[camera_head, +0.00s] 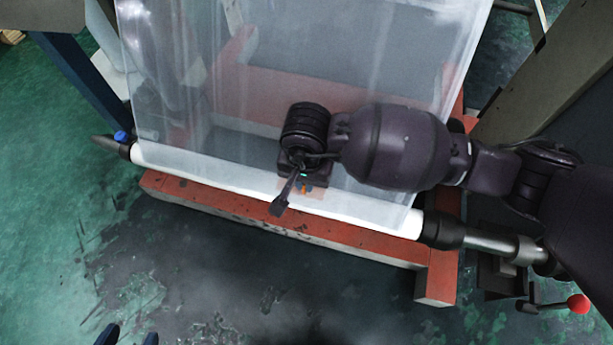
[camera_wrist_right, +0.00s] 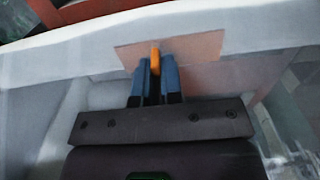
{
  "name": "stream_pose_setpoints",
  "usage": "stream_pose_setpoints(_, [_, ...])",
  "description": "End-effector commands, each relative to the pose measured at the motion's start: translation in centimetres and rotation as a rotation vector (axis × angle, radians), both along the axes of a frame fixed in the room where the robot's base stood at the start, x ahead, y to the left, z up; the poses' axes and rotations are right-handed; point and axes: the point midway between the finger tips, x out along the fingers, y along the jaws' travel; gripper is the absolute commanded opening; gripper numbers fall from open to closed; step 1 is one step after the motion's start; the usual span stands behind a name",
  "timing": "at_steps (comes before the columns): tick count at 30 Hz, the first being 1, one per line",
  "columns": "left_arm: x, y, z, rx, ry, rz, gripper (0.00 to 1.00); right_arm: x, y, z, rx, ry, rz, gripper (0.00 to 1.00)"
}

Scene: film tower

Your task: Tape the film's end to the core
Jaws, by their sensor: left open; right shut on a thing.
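The core (camera_head: 210,178) is a long white roll lying across the red frame, with black cones at both ends. The translucent film (camera_head: 390,205) hangs down over it in a wide sheet. My right gripper (camera_head: 301,187) is at the film just above the core, near its middle. In the right wrist view, my right gripper (camera_wrist_right: 156,85) is shut on a small orange tab (camera_wrist_right: 155,57). The tab stands at a tan tape patch (camera_wrist_right: 195,48) that lies flat against the film and core. My left gripper (camera_head: 128,338) is open and empty at the bottom edge, away from the core.
A red frame (camera_head: 230,209) runs under the core. A small blue piece (camera_head: 121,136) sits by the left cone. A lever with a red knob (camera_head: 579,303) stands at the lower right. The green floor in front of the frame is clear.

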Motion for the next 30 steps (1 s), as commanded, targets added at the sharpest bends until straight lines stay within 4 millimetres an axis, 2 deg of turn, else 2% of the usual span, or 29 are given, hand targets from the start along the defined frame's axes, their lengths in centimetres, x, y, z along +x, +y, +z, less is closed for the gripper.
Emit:
stream_pose_setpoints(9, [-0.1,0.0,-0.1,0.001,0.004,-0.001,0.55,0.0,-0.1,-0.2,-0.002,0.002,-0.001,0.00])
stream_pose_setpoints(10, [-0.1,0.0,-0.1,0.001,0.004,-0.001,0.55,0.0,-0.1,-0.2,-0.001,0.003,-0.001,0.09])
stream_pose_setpoints(12, [-0.1,0.0,-0.1,0.001,0.004,-0.001,0.55,-0.1,-0.1,-0.2,-0.001,0.003,-0.001,0.19])
stream_pose_setpoints(15, [-0.1,0.0,-0.1,0.001,0.004,-0.001,0.55,0.0,0.0,-0.2,-0.002,0.002,-0.001,0.35])
stream_pose_setpoints(16, [-0.1,0.0,-0.1,0.001,0.004,-0.001,0.55,0.0,0.0,-0.2,-0.002,0.002,-0.001,0.37])
stream_pose_setpoints(27, [0.0,0.0,0.0,-0.003,-0.003,0.001,0.55,0.0,0.0,-0.1,-0.001,0.001,0.000,0.37])
stream_pose_setpoints(30, [0.2,0.1,0.6,0.001,-0.020,0.002,0.55,0.2,0.0,1.5,-0.001,-0.007,0.001,0.37])
